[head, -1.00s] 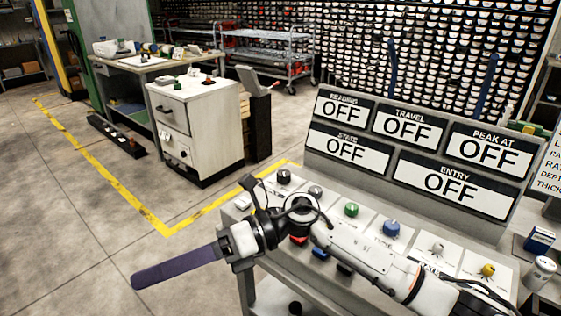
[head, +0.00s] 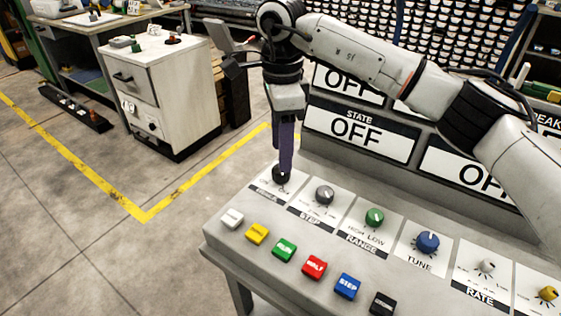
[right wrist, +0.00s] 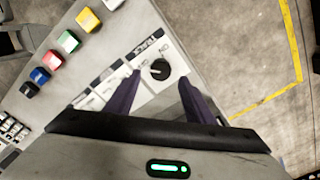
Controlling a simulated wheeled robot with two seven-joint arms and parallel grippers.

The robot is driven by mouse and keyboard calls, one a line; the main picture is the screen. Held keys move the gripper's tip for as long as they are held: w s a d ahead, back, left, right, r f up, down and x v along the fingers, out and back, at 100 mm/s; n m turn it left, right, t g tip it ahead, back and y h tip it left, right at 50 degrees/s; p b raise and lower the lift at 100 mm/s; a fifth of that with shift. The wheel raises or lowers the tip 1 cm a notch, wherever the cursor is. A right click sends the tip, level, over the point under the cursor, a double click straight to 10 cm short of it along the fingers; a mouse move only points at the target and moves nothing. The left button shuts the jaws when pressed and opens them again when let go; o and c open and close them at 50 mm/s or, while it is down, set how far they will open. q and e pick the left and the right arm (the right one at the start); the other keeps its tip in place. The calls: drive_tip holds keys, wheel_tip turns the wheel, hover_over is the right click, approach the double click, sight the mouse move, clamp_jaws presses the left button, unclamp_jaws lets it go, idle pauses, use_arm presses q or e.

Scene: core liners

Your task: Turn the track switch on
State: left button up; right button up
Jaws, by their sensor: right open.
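The track switch is a round black knob (head: 280,177) on a white plate at the far left of the console's knob row. In the right wrist view the knob (right wrist: 159,70) shows beside the label TRACK, with ON and OFF marks on its plate. A small pale mark on the knob appears turned toward the OFF side. My right gripper (head: 285,167) points down, with its purple fingers at the knob and partly hiding it. In the right wrist view its fingers (right wrist: 160,79) are open, one on each side of the knob. My left gripper is out of view.
The sloping console carries more knobs, such as a grey one (head: 324,194), a green one (head: 375,217) and a blue one (head: 428,241). Coloured buttons, including a red one (head: 314,267), line its front. A display board (head: 360,135) reading OFF stands behind.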

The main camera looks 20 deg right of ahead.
wheel_tip(320, 180, down, 5)
drive_tip(key=shift+w+r, duration=0.1)
idle(0.3)
drive_tip(key=c, duration=1.1)
